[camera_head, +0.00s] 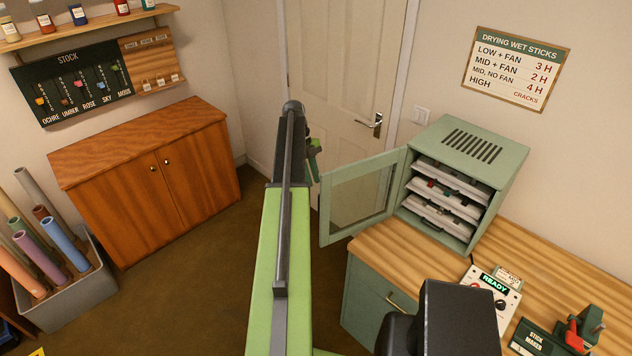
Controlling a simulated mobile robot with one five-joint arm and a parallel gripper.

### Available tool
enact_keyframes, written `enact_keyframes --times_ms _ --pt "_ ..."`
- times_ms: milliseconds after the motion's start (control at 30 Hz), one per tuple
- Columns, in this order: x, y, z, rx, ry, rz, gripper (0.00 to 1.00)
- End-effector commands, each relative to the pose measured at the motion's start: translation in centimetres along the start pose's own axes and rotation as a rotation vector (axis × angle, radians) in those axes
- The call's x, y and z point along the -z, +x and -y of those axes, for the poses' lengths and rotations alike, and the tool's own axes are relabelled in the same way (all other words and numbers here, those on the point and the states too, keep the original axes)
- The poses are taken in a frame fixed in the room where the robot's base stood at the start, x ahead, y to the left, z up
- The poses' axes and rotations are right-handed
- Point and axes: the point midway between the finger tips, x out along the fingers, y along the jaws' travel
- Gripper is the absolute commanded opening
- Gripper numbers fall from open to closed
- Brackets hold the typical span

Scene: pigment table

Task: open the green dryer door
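The green dryer (484,153) stands on the wooden counter at the right, with a slotted top. Its green-framed door (362,194) with a clear pane is swung wide open to the left, hinged on the cabinet's left front edge. Several white trays (446,204) with small dark and red pieces show inside. My green arm rises through the middle of the view. My gripper (315,157) is at its far end, just left of the door's free edge, partly hidden behind the arm. I cannot tell whether it touches the door or how its fingers stand.
A wooden cabinet (150,180) stands at left, beside a bin (75,305) of coloured rolls. A white room door (345,75) is behind. Brown floor lies open between.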

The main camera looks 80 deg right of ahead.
Motion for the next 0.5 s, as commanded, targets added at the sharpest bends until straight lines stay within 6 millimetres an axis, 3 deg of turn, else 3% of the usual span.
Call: enact_keyframes --times_ms 33,200,500 --pt "0.3 -2.5 0.1 0.000 -0.001 0.000 0.20" --pt "0.1 -5.6 -0.1 -0.001 -0.002 0.000 0.20" --pt "-0.1 -6.0 -0.1 -0.001 -0.001 0.000 0.20"
